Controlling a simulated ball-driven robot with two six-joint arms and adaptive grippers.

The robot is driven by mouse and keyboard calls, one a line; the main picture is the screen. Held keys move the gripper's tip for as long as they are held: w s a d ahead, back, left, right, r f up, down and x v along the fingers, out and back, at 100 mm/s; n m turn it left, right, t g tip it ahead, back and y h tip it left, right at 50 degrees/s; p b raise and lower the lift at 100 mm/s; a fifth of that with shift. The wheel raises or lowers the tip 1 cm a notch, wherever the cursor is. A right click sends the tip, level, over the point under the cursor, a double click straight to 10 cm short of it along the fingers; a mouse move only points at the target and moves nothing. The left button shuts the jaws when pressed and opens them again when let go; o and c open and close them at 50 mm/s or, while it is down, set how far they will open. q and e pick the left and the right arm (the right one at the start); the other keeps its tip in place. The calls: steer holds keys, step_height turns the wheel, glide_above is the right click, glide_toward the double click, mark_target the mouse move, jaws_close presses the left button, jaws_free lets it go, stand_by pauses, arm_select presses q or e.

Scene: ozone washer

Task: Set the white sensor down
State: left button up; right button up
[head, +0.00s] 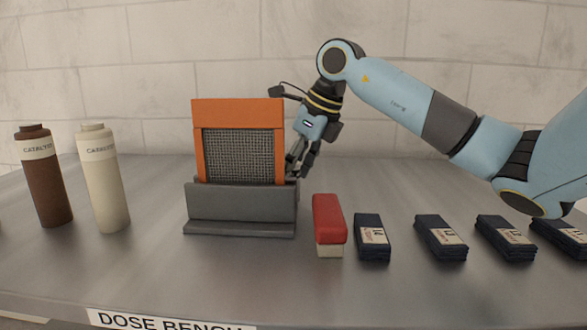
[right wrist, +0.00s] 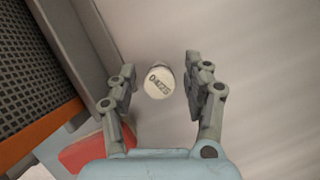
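The white sensor (right wrist: 159,82) shows in the right wrist view as a short white cylinder with dark lettering on its round face. It appears to stand on the grey bench top. My right gripper (right wrist: 160,72) is open, with a finger on each side of the sensor and a visible gap on both sides. In the head view my right gripper (head: 299,168) points down just right of the orange-framed filter. The sensor cannot be made out there. My left gripper is not in view.
The orange mesh filter (head: 240,112) stands in a grey holder (head: 240,203) close beside the right gripper. A red-and-white block (head: 329,220) and several dark labelled packs (head: 372,238) lie to the right. A brown bottle (head: 45,185) and a cream bottle (head: 105,185) stand left.

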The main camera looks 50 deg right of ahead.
steer(key=shift+r, duration=0.5)
steer(key=v, duration=1.1)
steer(key=shift+s+p, duration=0.2)
steer(key=shift+p, duration=0.1)
steer(key=shift+r, duration=0.2)
